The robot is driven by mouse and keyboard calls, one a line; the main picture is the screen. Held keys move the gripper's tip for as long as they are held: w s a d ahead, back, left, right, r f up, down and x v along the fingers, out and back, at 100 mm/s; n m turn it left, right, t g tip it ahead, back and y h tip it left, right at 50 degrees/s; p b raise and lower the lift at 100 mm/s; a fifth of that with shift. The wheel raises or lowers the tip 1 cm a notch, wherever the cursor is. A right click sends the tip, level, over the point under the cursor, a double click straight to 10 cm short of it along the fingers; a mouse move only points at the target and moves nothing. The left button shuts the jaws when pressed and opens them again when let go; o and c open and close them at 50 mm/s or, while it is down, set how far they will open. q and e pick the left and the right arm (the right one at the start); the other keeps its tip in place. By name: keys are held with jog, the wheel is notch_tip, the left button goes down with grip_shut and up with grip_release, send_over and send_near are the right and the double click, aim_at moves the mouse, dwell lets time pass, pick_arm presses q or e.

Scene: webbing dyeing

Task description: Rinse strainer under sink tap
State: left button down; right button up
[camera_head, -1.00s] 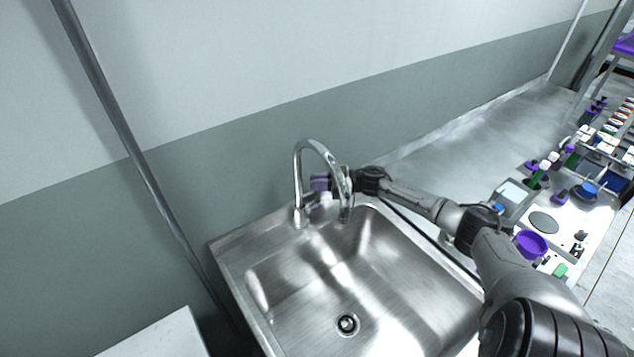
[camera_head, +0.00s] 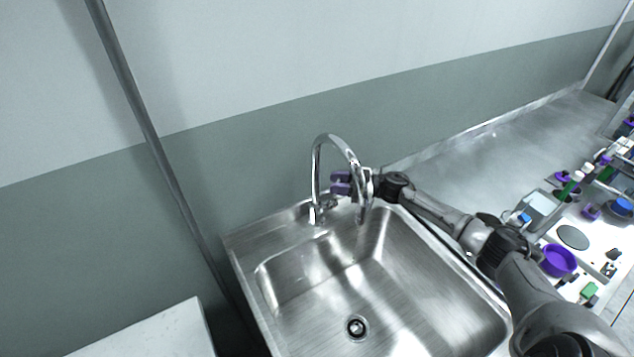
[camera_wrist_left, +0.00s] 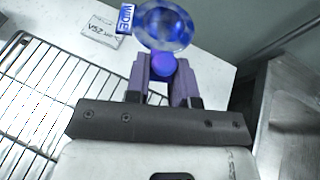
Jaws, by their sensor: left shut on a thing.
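The blue, partly see-through strainer (camera_wrist_left: 166,24) shows at the top of the left wrist view. My left gripper (camera_wrist_left: 163,72) is shut on its rounded blue handle end. The strainer is over or near a white surface; its height is unclear. In the head view, the curved chrome tap (camera_head: 331,140) stands at the sink's back edge, its spout over the steel sink (camera_head: 420,300). My right gripper (camera_head: 341,184), with purple fingers, is at the tap behind the spout. The spout partly hides it, so its opening is unclear. I cannot tell whether water runs. The left gripper is outside the head view.
A wire rack (camera_wrist_left: 35,100) lies at the left of the wrist view, with a white label card (camera_wrist_left: 102,30) near it. A white tabletop (camera_head: 150,335) is left of the sink. At right, a steel counter (camera_head: 480,150) holds a purple bowl (camera_head: 559,261) and several small items.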

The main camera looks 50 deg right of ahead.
jog(key=p+v, duration=0.1)
jog(key=v, duration=1.1)
jog(key=shift+a, duration=0.1)
